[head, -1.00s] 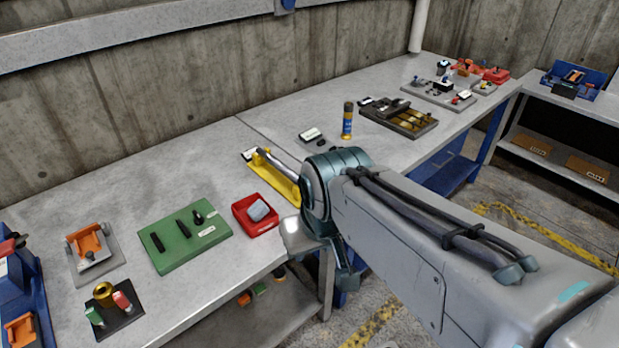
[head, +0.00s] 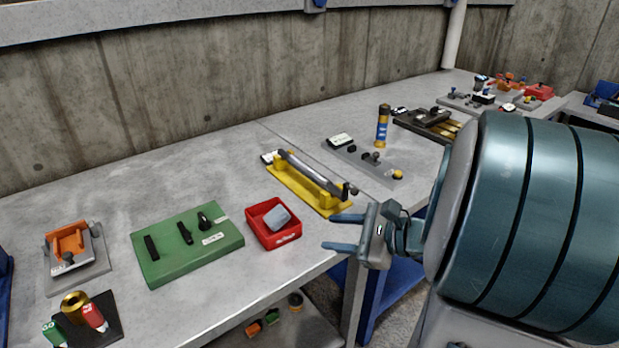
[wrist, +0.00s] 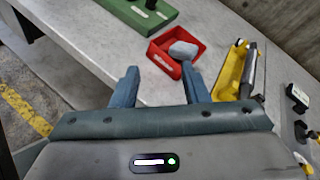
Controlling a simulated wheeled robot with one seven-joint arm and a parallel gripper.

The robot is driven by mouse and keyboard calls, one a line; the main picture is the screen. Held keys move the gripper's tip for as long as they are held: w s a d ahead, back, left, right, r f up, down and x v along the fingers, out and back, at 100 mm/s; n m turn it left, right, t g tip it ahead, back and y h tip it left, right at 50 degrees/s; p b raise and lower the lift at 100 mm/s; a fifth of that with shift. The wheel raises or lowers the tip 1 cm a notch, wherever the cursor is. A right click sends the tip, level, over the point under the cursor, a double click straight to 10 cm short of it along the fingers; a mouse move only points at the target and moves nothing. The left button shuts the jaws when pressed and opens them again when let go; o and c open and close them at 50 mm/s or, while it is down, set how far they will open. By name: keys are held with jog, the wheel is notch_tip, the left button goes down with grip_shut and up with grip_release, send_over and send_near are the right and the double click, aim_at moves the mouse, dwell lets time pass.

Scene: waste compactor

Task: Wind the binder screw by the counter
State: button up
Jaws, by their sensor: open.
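A yellow frame (head: 300,192) on the bench carries a long grey rod (head: 308,172) with a dark crank-like end (head: 347,190) at its near right; it looks like the binder screw, though I cannot be sure. A small white-faced box (head: 270,157) sits at its far end and may be the counter. In the wrist view the yellow frame (wrist: 228,75) and rod (wrist: 249,70) are at the right. My gripper (head: 328,232) is open and empty near the bench's front edge, closer to me than the frame and apart from it. Its two fingers also show in the wrist view (wrist: 160,69).
A red tray (head: 253,232) with a grey block (head: 277,218) is just left of my gripper. A green board (head: 160,262) lies further left. A grey plate (head: 350,156) with a white-faced box (head: 340,141) and knobs lies behind the yellow frame, near a blue-and-yellow cylinder (head: 383,128).

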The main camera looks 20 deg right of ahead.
aim_at(357, 194)
jog(key=w+d+f+m+t+h+b, duration=0.1)
jog(key=d+f+m+t+h+b, duration=0.1)
jog(key=d+m+t, duration=0.4)
jog(key=w+d+f+m+t+h+b, duration=0.1)
jog(key=d+f+m+t+h+b, duration=0.15)
jog(key=d, duration=0.55)
jog(key=shift+m+g, duration=0.35)
jog(key=shift+g, duration=0.1)
jog(key=x, duration=0.9)
jog(key=r+x, duration=0.1)
jog(key=x, duration=0.3)
jog(key=shift+w, duration=0.2)
grip_shut()
